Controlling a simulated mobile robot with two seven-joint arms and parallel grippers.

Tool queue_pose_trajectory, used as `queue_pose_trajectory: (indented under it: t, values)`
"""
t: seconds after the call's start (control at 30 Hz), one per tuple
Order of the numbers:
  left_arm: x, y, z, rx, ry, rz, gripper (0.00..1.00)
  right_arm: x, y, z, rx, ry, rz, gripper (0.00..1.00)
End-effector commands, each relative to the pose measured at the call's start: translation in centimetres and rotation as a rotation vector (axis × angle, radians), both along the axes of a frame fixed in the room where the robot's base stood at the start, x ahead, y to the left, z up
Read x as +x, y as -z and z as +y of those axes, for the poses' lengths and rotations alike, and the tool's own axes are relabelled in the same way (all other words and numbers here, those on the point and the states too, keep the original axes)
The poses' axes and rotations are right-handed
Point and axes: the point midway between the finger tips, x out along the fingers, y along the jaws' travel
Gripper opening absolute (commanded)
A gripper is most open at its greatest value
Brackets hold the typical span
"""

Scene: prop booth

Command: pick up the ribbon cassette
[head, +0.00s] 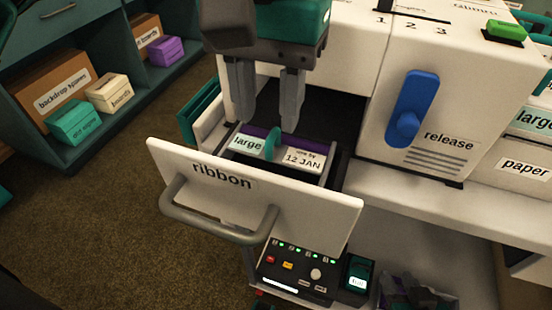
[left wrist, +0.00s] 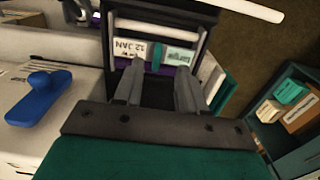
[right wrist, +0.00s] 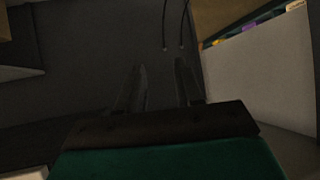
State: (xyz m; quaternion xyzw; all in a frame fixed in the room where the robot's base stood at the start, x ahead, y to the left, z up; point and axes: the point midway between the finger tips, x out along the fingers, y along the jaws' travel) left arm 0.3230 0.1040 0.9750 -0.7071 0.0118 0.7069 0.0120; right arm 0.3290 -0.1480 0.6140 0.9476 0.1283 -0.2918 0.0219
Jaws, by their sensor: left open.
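The ribbon cassette (head: 302,159) lies in the pulled-out drawer marked "ribbon" (head: 230,187). It has a "large" label, a "12 JAN" label and an upright teal tab (head: 271,145) between them. It also shows in the left wrist view, with its white label (left wrist: 138,50) beyond my fingers. My left gripper (head: 267,124) is open and empty, pointing down over the back of the drawer, close to the cassette, with no clear contact. My right gripper (right wrist: 159,68) is apart-fingered and empty in the right wrist view, over a dark area away from the cassette.
The drawer's grey handle (head: 222,224) sticks out in front. Right of the drawer stands a white housing with a blue release lever (head: 409,108). Below is a control panel (head: 312,272) with buttons. Shelves with small boxes (head: 75,122) stand at the left; carpet between is clear.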

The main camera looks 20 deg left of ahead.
Motion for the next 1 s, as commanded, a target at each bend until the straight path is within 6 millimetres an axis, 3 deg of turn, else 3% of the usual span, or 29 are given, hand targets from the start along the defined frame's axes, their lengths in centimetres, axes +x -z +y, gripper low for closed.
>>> queue_pose_trajectory:
  t: [0.2,0.5,0.93,1.0]
  values:
    - [0.2,3.3,-0.4,0.001,0.001,0.001,0.40,0.1,0.7,0.2,0.005,-0.001,0.005,0.36]
    - [0.2,3.7,-0.4,-0.001,0.001,0.000,0.40,0.5,-0.2,0.4,0.012,-0.002,-0.009,0.36]
    - [0.2,3.7,-0.4,-0.001,0.000,0.000,0.00,0.4,0.1,0.4,0.009,-0.003,-0.006,0.36]
    - [0.2,3.7,-0.4,-0.001,0.000,0.000,0.00,0.4,0.1,0.4,0.007,-0.004,-0.005,0.36]
